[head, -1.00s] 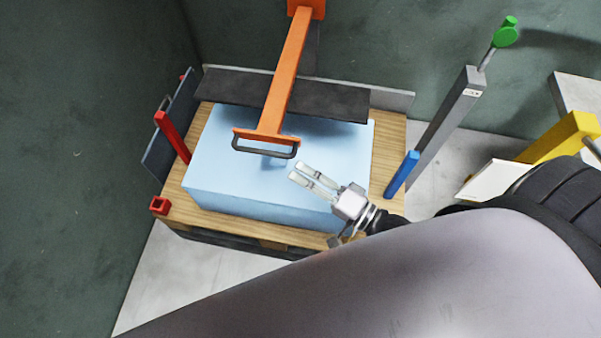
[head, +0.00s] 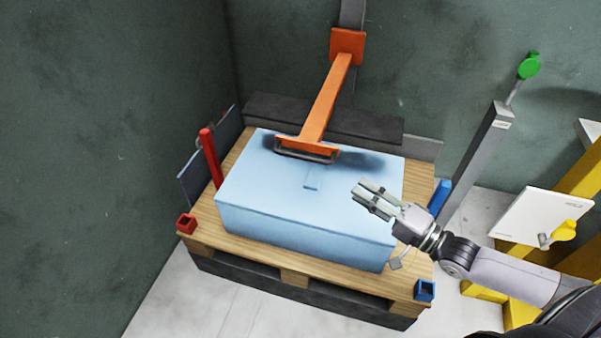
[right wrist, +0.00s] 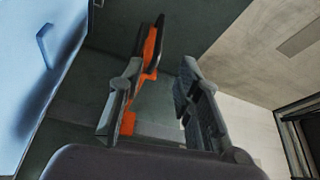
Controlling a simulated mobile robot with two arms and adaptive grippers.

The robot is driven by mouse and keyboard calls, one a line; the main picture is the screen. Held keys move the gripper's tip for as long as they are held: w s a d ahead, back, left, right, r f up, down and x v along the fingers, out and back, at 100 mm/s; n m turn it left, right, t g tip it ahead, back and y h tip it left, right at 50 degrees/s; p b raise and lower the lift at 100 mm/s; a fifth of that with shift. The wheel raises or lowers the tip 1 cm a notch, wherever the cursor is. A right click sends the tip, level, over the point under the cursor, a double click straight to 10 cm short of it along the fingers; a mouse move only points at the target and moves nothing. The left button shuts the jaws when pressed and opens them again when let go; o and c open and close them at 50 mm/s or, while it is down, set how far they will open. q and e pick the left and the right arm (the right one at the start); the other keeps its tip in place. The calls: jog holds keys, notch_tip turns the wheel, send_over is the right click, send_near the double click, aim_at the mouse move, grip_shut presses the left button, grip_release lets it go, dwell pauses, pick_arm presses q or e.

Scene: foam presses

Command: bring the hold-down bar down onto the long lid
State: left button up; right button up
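The orange hold-down bar (head: 324,101) reaches out from an orange block on the back post, over a light blue block (head: 306,238). Its dark loop handle (head: 303,152) hangs at its front end, and I cannot tell whether it touches the block. The block has a small blue tab on top and sits on a wooden pallet; I cannot tell whether its top is the long lid. My right gripper (head: 362,190) is open and empty over the block's right part, apart from the handle. In the right wrist view, the orange bar (right wrist: 153,52) shows beyond the fingers. My left gripper is out of view.
A red post (head: 210,158) stands at the pallet's left and a blue post (head: 440,196) at its right. A grey lever with a green knob (head: 529,66) rises right of the pallet. A white panel (head: 541,227) stands by yellow framing. Walls close off the left and back.

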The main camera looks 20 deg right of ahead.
aim_at(304, 157)
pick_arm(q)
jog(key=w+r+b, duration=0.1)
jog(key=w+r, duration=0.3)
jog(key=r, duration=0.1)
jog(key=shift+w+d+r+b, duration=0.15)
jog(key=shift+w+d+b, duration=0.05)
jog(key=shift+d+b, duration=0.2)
pick_arm(e)
jog(key=x, duration=1.7)
jog(key=shift+w, duration=0.2)
grip_shut()
